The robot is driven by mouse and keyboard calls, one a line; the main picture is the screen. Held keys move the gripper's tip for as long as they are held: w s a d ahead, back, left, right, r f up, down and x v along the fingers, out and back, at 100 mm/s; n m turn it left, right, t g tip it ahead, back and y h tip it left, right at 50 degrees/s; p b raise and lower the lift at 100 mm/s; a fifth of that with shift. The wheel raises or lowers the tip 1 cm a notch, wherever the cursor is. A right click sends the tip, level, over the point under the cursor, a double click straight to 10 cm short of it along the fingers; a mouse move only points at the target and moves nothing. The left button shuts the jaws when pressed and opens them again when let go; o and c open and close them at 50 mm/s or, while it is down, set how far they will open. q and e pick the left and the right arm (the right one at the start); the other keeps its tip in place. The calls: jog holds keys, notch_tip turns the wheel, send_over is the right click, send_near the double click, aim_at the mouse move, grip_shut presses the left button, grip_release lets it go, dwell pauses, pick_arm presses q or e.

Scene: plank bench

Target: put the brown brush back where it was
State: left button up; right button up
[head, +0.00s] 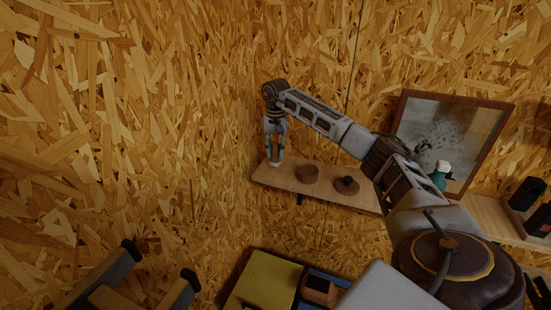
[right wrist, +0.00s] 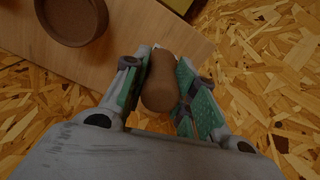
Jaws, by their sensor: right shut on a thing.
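My right gripper (head: 275,148) is at the left end of a wooden wall shelf (head: 325,187), pointing down. It is shut on the brown brush. In the right wrist view, the brush's rounded brown handle (right wrist: 160,82) lies between the two teal-padded fingers (right wrist: 158,88). In the head view, the fingers hide most of the brush, and a pale end (head: 275,163) shows below them, close to the shelf top. I cannot tell whether it touches the shelf. My left gripper cannot be made out.
A round brown dish (head: 307,173) stands right of the gripper; it also shows in the right wrist view (right wrist: 72,18). A second round brown item (head: 345,185) is farther right. A framed picture (head: 450,135) and a teal spray bottle (head: 439,178) are beyond. Below is a yellow box (head: 262,282).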

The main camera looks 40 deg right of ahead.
aim_at(275, 157)
jog(key=shift+f, duration=1.85)
jog(key=o, duration=1.1)
jog(key=shift+f, duration=0.1)
jog(key=shift+r+b, duration=0.3)
jog(key=shift+r, duration=5.85)
